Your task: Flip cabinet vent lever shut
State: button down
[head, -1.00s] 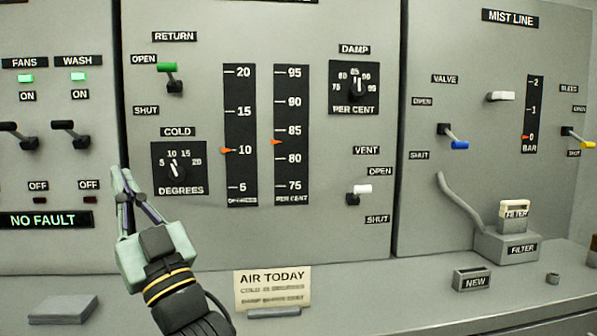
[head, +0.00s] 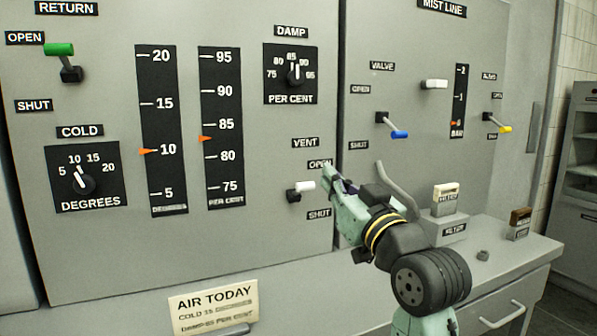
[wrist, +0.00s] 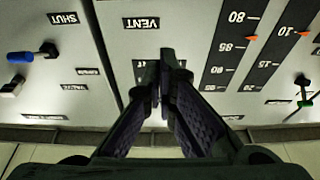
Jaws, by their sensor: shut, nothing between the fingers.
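The vent lever (head: 305,186) has a white handle on a black base and sits between the OPEN label (head: 319,165) above and the SHUT label (head: 319,214) below. Its handle points right and slightly up. My gripper (head: 328,173) is shut and empty, its fingertips just right of and slightly above the white handle. I cannot tell whether they touch it. The vent lever cannot be made out there, probably hidden behind the fingers.
The green return lever (head: 60,50) is at the upper left. The blue valve lever (head: 398,134) and yellow lever (head: 504,129) are on the right panel. The counter lies below.

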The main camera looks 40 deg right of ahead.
jog(key=shift+s+d, duration=0.2)
jog(key=shift+d, duration=0.05)
notch_tip(320, 180, up, 3)
jog(key=p, duration=0.4)
send_over(301, 190)
jog(key=s+d, duration=0.2)
jog(key=f, duration=0.4)
jog(key=shift+a+f, duration=0.2)
jog(key=shift+a, duration=0.05)
jog(key=shift+s+f+t+b, duration=0.2)
jog(key=shift+f+t+b, duration=0.15)
jog(key=shift+b, duration=0.6)
